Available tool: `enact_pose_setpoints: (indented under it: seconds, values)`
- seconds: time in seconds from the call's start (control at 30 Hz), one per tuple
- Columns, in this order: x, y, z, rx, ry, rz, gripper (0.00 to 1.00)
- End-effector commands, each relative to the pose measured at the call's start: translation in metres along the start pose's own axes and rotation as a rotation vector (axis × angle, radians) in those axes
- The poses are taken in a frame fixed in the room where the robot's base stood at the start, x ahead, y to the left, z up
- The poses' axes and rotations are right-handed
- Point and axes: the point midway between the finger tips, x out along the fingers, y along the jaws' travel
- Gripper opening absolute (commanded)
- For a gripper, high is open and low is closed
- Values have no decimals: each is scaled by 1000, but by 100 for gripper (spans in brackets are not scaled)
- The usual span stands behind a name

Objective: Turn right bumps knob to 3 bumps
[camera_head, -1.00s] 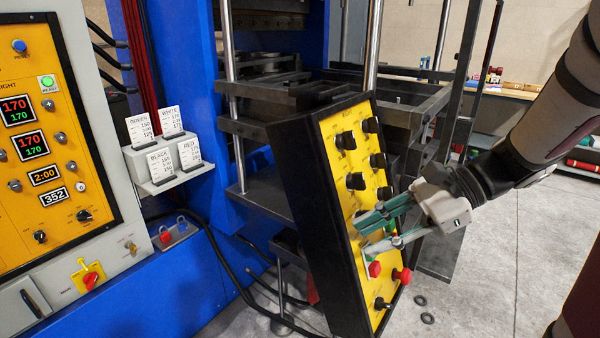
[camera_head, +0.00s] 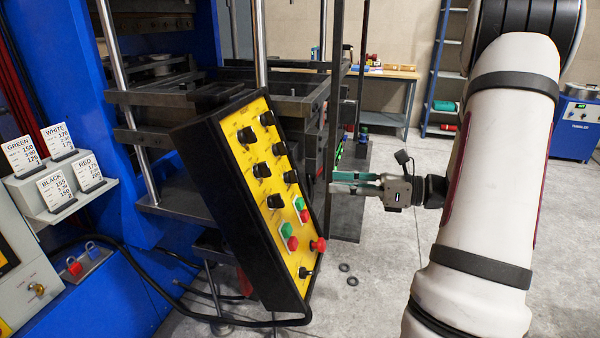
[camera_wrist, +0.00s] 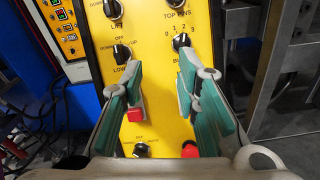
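The bumps knob (camera_wrist: 181,41) is a black knob on the yellow panel, in the right column of the wrist view. Numbers 0 to 3 are printed above it, and a partly hidden label starting "BU" is below. Its pointer setting is too small to tell. In the head view it seems to be the lowest right-column knob (camera_head: 290,177). My gripper (camera_head: 333,182) has green-padded fingers and stands to the right of the panel, apart from it. In the wrist view the fingers (camera_wrist: 160,65) are spread with nothing between them, the right one just below the knob.
Red and green buttons (camera_head: 288,236) and a red mushroom button (camera_head: 319,244) are low on the tilted panel box (camera_head: 215,190). Other black knobs (camera_wrist: 122,54) sit nearby. Steel press framing (camera_head: 347,130) stands behind. Open floor (camera_head: 375,290) lies to the right.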

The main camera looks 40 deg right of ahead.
Motion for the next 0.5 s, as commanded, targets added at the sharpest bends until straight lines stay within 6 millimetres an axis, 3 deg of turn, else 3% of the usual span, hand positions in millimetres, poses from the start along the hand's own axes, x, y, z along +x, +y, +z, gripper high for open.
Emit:
enact_pose_setpoints:
  seconds: [0.1,0.2,0.37,0.5]
  values:
    - [-22,-18,-3,56,-64,-69,29]
    - [-26,-23,-4,72,-85,-90,29]
    - [-11,-25,-2,73,-87,-88,29]
    - [14,-26,0,72,-85,-86,29]
